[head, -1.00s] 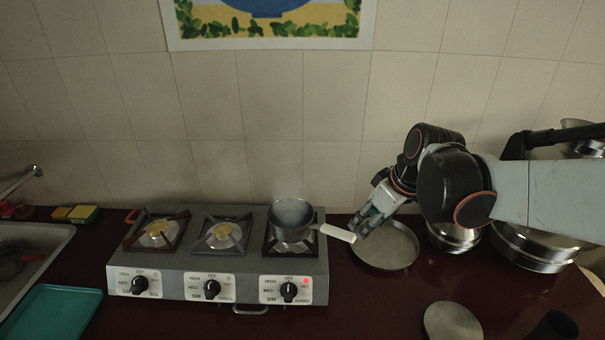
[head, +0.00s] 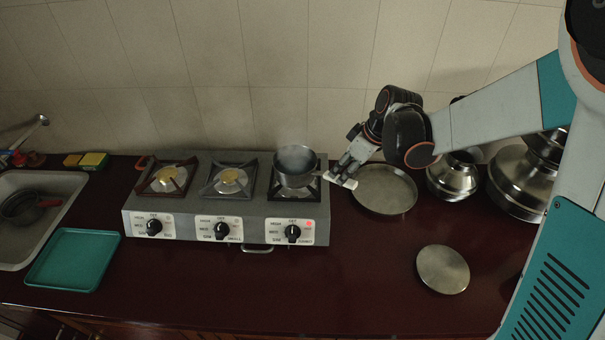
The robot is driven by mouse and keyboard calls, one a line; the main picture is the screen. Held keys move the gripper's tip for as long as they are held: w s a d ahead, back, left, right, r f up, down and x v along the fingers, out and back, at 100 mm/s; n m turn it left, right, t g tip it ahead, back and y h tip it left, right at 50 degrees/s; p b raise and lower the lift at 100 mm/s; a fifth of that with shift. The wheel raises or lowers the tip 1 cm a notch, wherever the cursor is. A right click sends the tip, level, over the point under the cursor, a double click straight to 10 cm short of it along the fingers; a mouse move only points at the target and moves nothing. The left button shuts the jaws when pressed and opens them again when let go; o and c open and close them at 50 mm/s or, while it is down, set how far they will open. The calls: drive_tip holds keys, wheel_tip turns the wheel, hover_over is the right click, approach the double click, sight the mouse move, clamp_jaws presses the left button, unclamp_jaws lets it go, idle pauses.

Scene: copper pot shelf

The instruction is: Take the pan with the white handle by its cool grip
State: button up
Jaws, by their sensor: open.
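The pan (head: 295,165) is a small grey metal pot. It sits on the right burner of the stove (head: 190,228), and faint steam seems to hang over it. Its white handle (head: 341,180) points right and slightly toward the front, past the stove's right edge. My gripper (head: 342,174) is open at the outer part of the white handle, coming from the upper right. The fingers partly cover the handle, and I cannot tell whether they touch it. The right knob (head: 293,232) has a lit red light beside it.
A shallow round pan (head: 385,190) lies just right of the handle, under my gripper's wrist. A round lid (head: 443,270) lies in front. Metal pots (head: 453,178) stand at the right. A green tray (head: 73,260) and a sink (head: 30,215) are left. The counter's front middle is clear.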

sight(338, 177)
drive_tip(key=x, duration=0.5)
drive_tip(key=shift+w+f+b, duration=0.15)
drive_tip(key=shift+f+b, duration=0.1)
drive_tip(key=shift+b, duration=0.1)
drive_tip(key=shift+f, duration=0.25)
drive_tip(key=shift+f+b, duration=0.25)
drive_tip(key=shift+b, duration=0.15)
idle(0.3)
clamp_jaws()
